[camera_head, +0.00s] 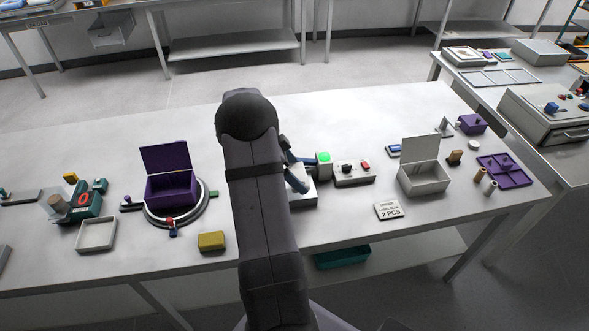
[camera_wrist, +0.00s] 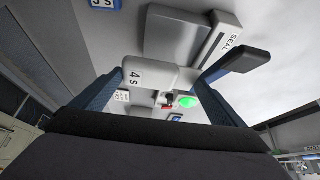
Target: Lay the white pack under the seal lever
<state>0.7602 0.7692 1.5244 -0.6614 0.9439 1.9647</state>
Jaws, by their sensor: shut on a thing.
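The white pack (camera_wrist: 150,78), marked "4 S", sits between the two blue-grey fingers of my gripper (camera_wrist: 162,80) in the wrist view. The gripper is shut on it. Just past the pack is the grey sealer bed (camera_wrist: 180,35) with a white strip marked "SEAL" (camera_wrist: 226,45). The dark seal lever (camera_wrist: 238,62) stands out at the right, beside the strip. I cannot tell whether the pack touches the bed. In the head view my arm hides the pack and most of the sealer; the sealer's pale base (camera_head: 304,199) shows at its right.
Right of the sealer are a lit green lamp (camera_head: 323,157) and a control box (camera_head: 354,174) with a red button. A white open box (camera_head: 425,180) and a label card (camera_head: 389,210) lie further right. Left are a purple box (camera_head: 170,190) on a turntable and a yellow block (camera_head: 211,241).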

